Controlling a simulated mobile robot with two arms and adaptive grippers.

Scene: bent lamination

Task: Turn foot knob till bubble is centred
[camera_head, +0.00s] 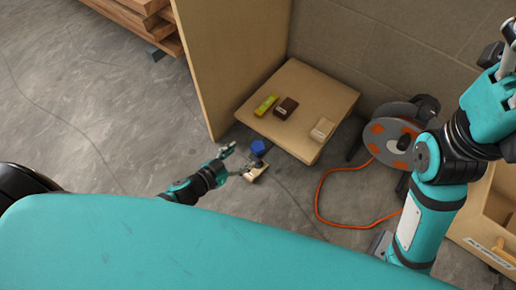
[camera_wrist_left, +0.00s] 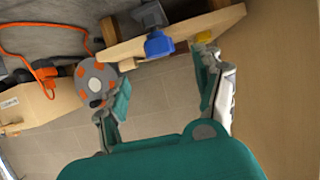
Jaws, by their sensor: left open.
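A blue foot knob (camera_head: 257,147) sits at the near left corner of a tilted-looking wooden board (camera_head: 315,85). A yellow-green level (camera_head: 265,105) lies on the board's left part; its bubble is too small to make out. My left gripper (camera_head: 240,162) is open and empty, just left of and near the knob. In the left wrist view the knob (camera_wrist_left: 158,44) shows beyond the gap between the open fingers (camera_wrist_left: 163,72), apart from them. My right gripper (camera_head: 503,75) is at the upper right, partly cut off; its fingers are unclear.
A dark brown block (camera_head: 286,108) and a pale block (camera_head: 322,129) lie on the board. A tall wooden panel (camera_head: 230,55) stands left of it. A grey-orange reel (camera_head: 393,140) with an orange cord (camera_head: 318,200) lies right.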

